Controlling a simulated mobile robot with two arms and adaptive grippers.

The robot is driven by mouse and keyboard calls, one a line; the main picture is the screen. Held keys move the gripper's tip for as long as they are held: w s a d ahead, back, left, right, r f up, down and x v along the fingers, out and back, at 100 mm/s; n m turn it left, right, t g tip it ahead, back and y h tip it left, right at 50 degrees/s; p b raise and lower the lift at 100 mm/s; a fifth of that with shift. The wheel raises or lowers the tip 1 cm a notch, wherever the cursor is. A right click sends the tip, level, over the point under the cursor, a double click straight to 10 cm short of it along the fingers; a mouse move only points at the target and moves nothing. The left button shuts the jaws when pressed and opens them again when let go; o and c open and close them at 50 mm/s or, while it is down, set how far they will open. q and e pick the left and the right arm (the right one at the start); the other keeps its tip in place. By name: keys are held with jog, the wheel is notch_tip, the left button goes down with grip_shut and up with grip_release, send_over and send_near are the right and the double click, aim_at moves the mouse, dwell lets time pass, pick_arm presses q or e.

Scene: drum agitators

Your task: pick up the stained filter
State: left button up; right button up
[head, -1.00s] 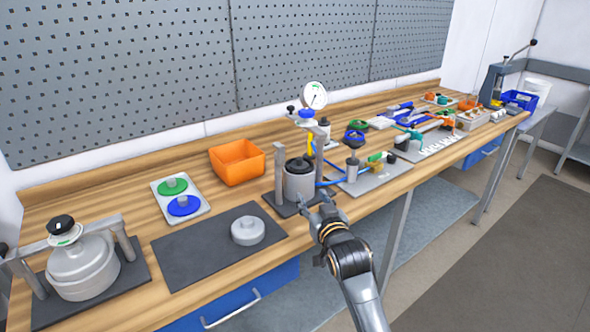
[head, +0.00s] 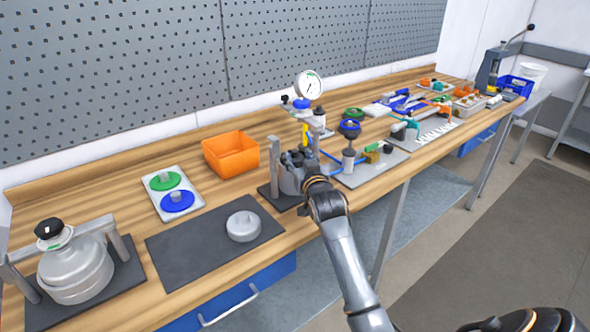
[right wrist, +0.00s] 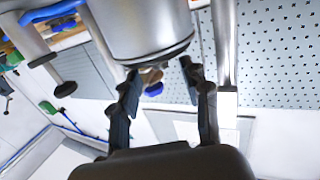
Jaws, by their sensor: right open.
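The grey metal cylinder (right wrist: 148,30) fills the top of the right wrist view, its dark rim facing my right gripper (right wrist: 160,75). A small brownish piece (right wrist: 152,76) shows at that rim, between the two fingers. It may be the stained filter, but I cannot tell for sure. The fingers are apart, on either side of the piece, and do not visibly grip it. My left gripper is in neither view.
An orange bin (head: 231,154) and a white tray (head: 173,194) with green and blue discs stand left of the stand. A dark mat (head: 190,256) holds a round grey lid (head: 243,226). A pressure gauge (head: 308,85) rises behind my gripper. A lidded pot (head: 75,272) stands front left.

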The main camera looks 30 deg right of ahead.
aim_at(296, 154)
jog(key=x, duration=0.4)
jog(key=shift+w+f+p, duration=0.15)
jog(key=shift+f+p, duration=0.1)
jog(key=shift+p, duration=0.1)
grip_shut()
jog(key=shift+r, duration=0.1)
